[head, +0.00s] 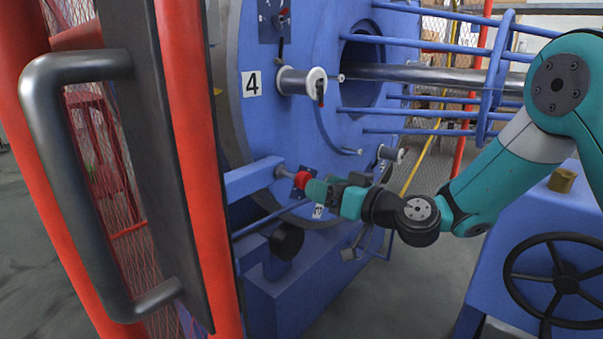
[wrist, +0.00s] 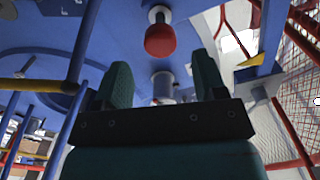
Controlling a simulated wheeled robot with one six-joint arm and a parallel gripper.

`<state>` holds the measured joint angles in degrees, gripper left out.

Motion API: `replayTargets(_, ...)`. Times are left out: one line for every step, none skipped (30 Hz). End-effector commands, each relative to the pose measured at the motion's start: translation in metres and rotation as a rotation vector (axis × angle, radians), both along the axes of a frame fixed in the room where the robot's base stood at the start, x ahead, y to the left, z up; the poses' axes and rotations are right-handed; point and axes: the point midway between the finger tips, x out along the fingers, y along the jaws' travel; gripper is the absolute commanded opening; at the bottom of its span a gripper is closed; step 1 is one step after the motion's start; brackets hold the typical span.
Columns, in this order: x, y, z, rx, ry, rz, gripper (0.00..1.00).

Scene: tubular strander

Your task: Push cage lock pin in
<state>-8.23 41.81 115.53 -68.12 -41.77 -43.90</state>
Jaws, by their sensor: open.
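The lock pin has a red knob (head: 301,180) on a grey shaft (head: 284,172), which sticks out at the end of a blue beam beside the big blue cage disc (head: 245,120). In the wrist view a red knob (wrist: 160,41) stands out from a blue surface, above and between my fingers. My gripper (head: 318,186) is right at the knob in the head view; whether it touches cannot be told. In the wrist view my gripper (wrist: 163,78) has its two green fingers apart, with nothing held between them. A grey cylinder (wrist: 162,86) shows behind the gap.
A red post (head: 190,150) and grey door handle (head: 75,70) fill the left of the head view. A bobbin (head: 301,82) sits on the disc near the number 4. A black handwheel (head: 565,282) is at lower right. Blue rods (wrist: 75,120) stand left in the wrist view.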

Motion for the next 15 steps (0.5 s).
replayTargets(0.006, 0.011, 0.003, 0.001, -0.004, 0.004, 0.65)
replayTargets(0.010, 0.015, 0.002, -0.001, -0.003, 0.005, 0.65)
replayTargets(0.015, 0.021, 0.002, 0.000, -0.002, 0.004, 0.65)
replayTargets(0.018, 0.026, 0.002, -0.001, -0.003, 0.005, 0.65)
replayTargets(0.021, 0.030, 0.002, 0.000, -0.003, 0.004, 0.65)
replayTargets(0.025, 0.034, 0.002, 0.001, -0.002, 0.003, 0.65)
replayTargets(0.028, 0.038, 0.001, -0.001, -0.002, 0.003, 0.65)
replayTargets(0.030, 0.041, 0.001, 0.000, -0.001, 0.003, 0.65)
replayTargets(0.033, 0.044, 0.001, -0.001, -0.002, 0.002, 0.65)
replayTargets(0.035, 0.046, 0.001, 0.001, -0.002, 0.002, 0.65)
replayTargets(0.036, 0.047, 0.001, 0.000, -0.001, 0.001, 0.65)
replayTargets(0.038, 0.049, 0.000, 0.000, -0.001, 0.001, 0.65)
replayTargets(0.038, 0.050, 0.000, 0.000, 0.000, 0.001, 0.65)
replayTargets(0.039, 0.051, 0.000, 0.002, 0.000, 0.001, 0.65)
replayTargets(0.040, 0.052, 0.000, 0.001, 0.001, 0.001, 0.65)
